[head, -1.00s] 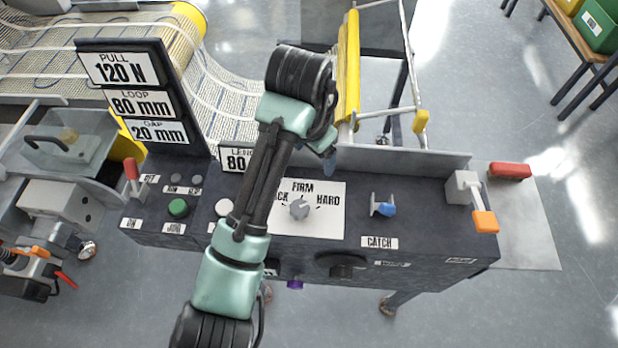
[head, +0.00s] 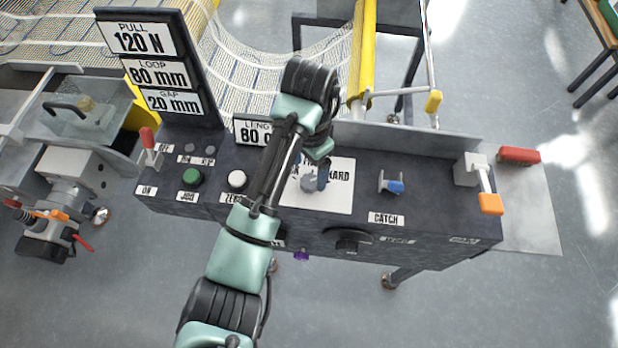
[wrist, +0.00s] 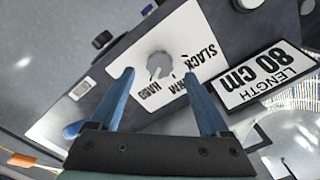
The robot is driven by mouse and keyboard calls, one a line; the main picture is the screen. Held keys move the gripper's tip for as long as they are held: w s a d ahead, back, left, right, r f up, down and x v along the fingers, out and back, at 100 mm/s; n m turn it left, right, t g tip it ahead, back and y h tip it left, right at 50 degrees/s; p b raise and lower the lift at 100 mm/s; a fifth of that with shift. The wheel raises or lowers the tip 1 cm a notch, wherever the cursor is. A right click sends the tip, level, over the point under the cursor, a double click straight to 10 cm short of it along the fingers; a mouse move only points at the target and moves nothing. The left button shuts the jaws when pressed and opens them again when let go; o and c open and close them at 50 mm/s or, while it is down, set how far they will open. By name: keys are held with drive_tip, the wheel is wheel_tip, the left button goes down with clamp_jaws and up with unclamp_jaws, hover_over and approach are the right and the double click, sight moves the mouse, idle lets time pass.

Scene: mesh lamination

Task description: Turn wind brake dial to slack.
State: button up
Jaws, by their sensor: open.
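The wind brake dial (head: 309,184) is a grey round knob on a white plate (head: 335,200) on the dark control panel. In the wrist view the dial (wrist: 160,65) shows with the words SLACK, FIRM and HARD around it. Its pale mark appears to point toward the HARD side; the exact angle is hard to tell. My gripper (head: 322,174) is over the plate by the dial, partly covering it and the word FIRM. In the wrist view its two blue fingers (wrist: 158,67) are open and spread on either side of the dial, with nothing between them; contact is not visible.
A blue catch (head: 393,186) and an orange-ended lever (head: 488,198) stand to the right of the dial. White (head: 237,179) and green (head: 191,177) buttons are to the left. The length sign (head: 252,132) stands behind, close to my arm.

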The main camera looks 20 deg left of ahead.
sight(309, 181)
drive_tip(key=shift+f, duration=2.1)
drive_tip(key=shift+c, duration=0.3)
clamp_jaws()
